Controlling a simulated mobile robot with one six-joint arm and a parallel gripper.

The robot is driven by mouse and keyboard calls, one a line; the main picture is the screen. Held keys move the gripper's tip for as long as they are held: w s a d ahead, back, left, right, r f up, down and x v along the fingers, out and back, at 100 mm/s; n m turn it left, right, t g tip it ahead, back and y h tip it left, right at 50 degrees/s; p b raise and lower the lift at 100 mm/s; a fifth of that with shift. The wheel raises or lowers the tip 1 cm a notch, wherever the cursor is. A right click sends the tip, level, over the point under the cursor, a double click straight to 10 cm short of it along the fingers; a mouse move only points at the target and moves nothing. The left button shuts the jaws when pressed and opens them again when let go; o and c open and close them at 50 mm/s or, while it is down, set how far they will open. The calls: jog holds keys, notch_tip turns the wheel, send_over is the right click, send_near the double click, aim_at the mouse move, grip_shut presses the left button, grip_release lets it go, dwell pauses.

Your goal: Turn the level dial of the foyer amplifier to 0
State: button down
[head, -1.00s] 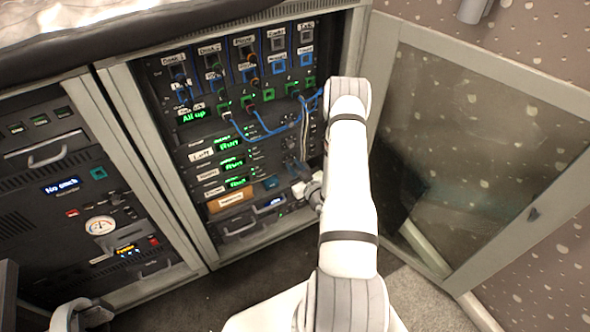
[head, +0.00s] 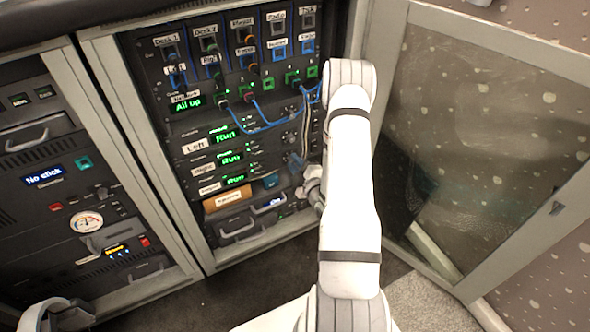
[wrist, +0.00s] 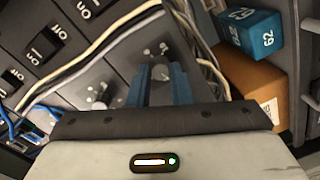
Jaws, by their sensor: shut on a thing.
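In the head view a rack holds three stacked amplifiers with green displays. The lowest one (head: 235,180) has a label too small to read surely, so I cannot tell from it that this is the foyer amplifier. My gripper (wrist: 160,72) shows in the wrist view with its two blue fingers shut on a dark dial (wrist: 160,73) on a grey panel with pale scale dots. The fingers cover much of the dial, and I cannot read its setting. In the head view my gripper (head: 303,190) is at the rack's lower right, and my arm partly hides the panel there.
Another dial (wrist: 100,96) sits left of the held one. Pale cables (wrist: 105,35) cross the panel close to the fingers. A blue box (wrist: 250,32) and an orange-brown box (wrist: 252,85) are at right. An open glazed door (head: 470,150) stands right of my arm.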

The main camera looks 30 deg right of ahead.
jog(key=n+b, duration=0.4)
jog(key=b, duration=0.1)
jog(key=shift+a+f+n, duration=0.1)
jog(key=shift+f+n, duration=0.05)
jog(key=shift+n, duration=0.25)
jog(key=shift+b, duration=0.35)
jog(key=c, duration=1.3)
grip_release()
jog(key=shift+s, duration=0.1)
jog(key=s, duration=0.2)
jog(key=s+p, duration=0.1)
jog(key=s, duration=0.4)
jog(key=shift+s+r+p, duration=0.3)
jog(key=shift+p, duration=0.05)
